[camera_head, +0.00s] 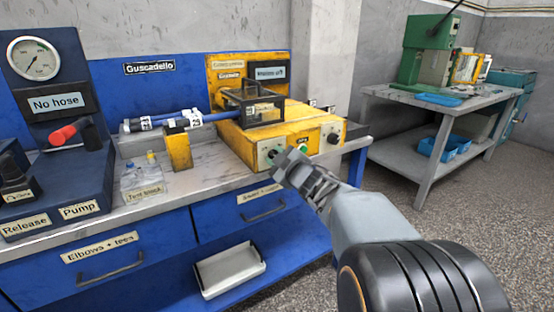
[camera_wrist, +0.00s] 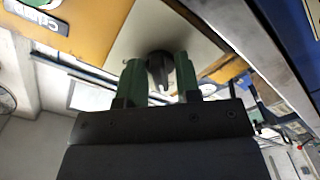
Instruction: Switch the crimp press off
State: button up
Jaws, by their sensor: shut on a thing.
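The yellow crimp press (camera_head: 238,140) stands on the right end of the blue bench, with a black-framed guard on top. Its front has pale plates, a green button (camera_head: 302,150) and a dark knob (camera_head: 333,138) on the right. My gripper (camera_head: 279,157) is at the front left plate and covers part of it. In the wrist view my gripper (camera_wrist: 158,80) has its green fingers on both sides of a black knob (camera_wrist: 158,62) on the pale plate, and is shut on it. The lettering around this knob is not readable.
A blue hose (camera_head: 215,117) lies at the press's left, near a small yellow block (camera_head: 177,148). The pump unit with a gauge (camera_head: 33,58) stands at far left. An open metal tray (camera_head: 229,270) sits below the drawers. Another table (camera_head: 425,108) stands behind on the right.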

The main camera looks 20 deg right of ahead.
dwell(0.3)
jog(key=o, duration=0.6)
jog(key=shift+d, duration=0.1)
jog(key=s+d+p, duration=0.1)
jog(key=s+p, duration=0.3)
jog(key=s, duration=0.9)
jog(key=shift+s+d, duration=0.25)
jog(key=shift+s, duration=0.1)
